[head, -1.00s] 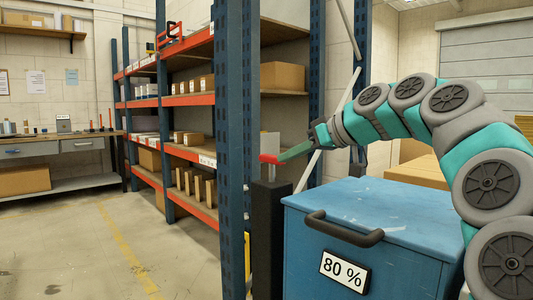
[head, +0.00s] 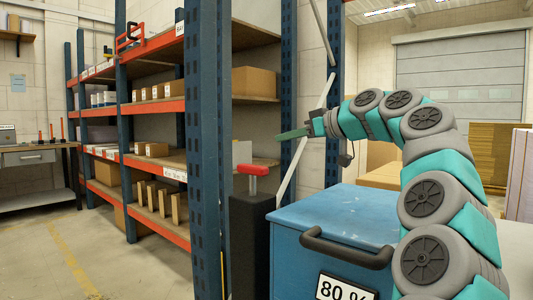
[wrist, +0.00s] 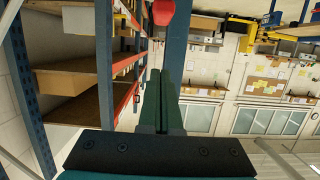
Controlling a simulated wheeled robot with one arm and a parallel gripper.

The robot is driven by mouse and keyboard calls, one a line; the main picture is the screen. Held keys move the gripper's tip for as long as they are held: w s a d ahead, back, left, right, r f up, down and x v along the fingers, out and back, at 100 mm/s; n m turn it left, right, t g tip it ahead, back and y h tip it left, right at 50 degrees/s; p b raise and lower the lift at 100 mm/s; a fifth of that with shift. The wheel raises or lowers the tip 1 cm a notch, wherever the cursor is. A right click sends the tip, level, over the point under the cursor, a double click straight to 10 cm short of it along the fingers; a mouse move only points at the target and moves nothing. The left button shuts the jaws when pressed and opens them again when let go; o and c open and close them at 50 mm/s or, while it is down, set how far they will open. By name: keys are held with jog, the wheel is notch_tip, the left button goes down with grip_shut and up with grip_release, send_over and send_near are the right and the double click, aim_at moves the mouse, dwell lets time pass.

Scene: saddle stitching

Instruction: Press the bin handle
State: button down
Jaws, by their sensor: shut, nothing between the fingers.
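The blue bin (head: 300,240) stands in front of me with a black bar handle (head: 345,246) on its front and a white "80 %" label (head: 345,288). Left of it is a black post (head: 250,235) with a red handle (head: 252,170) on a short metal stem. The red handle also shows at the top of the wrist view (wrist: 164,12). My gripper (head: 280,136) is shut and empty, its green fingers pointing left. It appears above and right of the red handle, apart from it. In the wrist view, the closed fingers (wrist: 154,74) lie together.
Blue shelving with orange beams (head: 160,108) stands behind the post, holding boxes; its near upright (head: 203,150) is close left of the post. Cardboard (head: 485,150) is stacked at the right. The floor at the left (head: 40,250) is clear.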

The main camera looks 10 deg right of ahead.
send_over(258, 166)
jog(key=shift+s+f+p, duration=0.2)
jog(key=shift+f+p, duration=0.1)
jog(key=shift+f, duration=0.85)
jog(key=shift+f+b, duration=0.5)
jog(key=shift+f, duration=1.6)
